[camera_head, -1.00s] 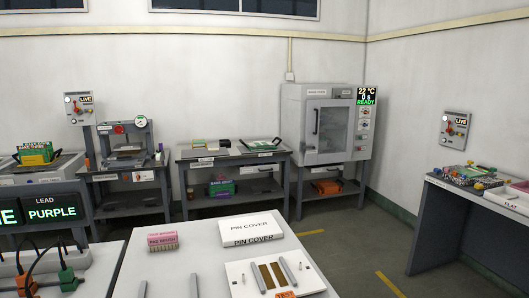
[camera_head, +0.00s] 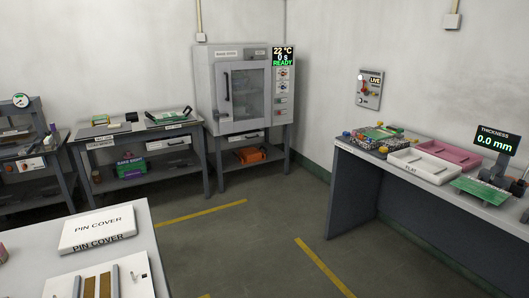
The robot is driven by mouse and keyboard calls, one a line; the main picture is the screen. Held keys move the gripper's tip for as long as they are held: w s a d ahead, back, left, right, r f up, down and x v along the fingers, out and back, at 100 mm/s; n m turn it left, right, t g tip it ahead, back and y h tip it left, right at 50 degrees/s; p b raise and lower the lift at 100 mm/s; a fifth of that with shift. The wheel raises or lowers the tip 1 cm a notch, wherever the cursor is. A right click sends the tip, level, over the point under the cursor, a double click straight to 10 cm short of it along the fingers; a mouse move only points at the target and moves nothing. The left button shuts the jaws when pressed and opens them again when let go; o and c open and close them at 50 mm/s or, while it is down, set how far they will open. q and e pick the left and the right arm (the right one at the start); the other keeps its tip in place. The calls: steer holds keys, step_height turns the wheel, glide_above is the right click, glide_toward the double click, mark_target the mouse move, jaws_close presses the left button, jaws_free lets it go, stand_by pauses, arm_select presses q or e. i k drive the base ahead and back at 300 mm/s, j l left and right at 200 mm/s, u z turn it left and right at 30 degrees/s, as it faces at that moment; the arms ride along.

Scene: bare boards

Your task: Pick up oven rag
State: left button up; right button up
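An orange folded item (camera_head: 250,155), which looks like the oven rag, lies on the lower shelf of the oven stand (camera_head: 209,168). It is small in the view, so its details cannot be made out. The oven (camera_head: 204,90) stands above it against the back wall, door closed, with its display reading 22 °C, 0 s, READY. Neither of my grippers is in view.
A white table (camera_head: 135,225) with a pin cover (camera_head: 97,229) stands at near left. A workbench (camera_head: 345,190) with trays and boards runs along the right wall. Grey floor (camera_head: 235,245) with yellow lines is open between them, towards the oven stand.

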mark_target(114, 127)
steer(key=i+l+z, duration=0.7)
steer(key=i+l+u, duration=0.1)
steer(key=i+u, duration=0.35)
steer(key=i+l+u, duration=0.4)
steer(key=i, duration=0.2)
steer(key=i+j+u, duration=0.25)
steer(key=i+u, duration=0.2)
steer(key=i, duration=0.35)
steer(key=i+u, duration=0.5)
steer(key=i, duration=0.35)
steer(key=i+u, duration=0.25)
steer(key=i, duration=0.3)
steer(key=i+u, duration=0.25)
steer(key=i, duration=0.3)
steer(key=i+l+u, duration=0.25)
steer(key=i, duration=0.25)
steer(key=i+l+u, duration=0.25)
steer(key=i, duration=0.3)
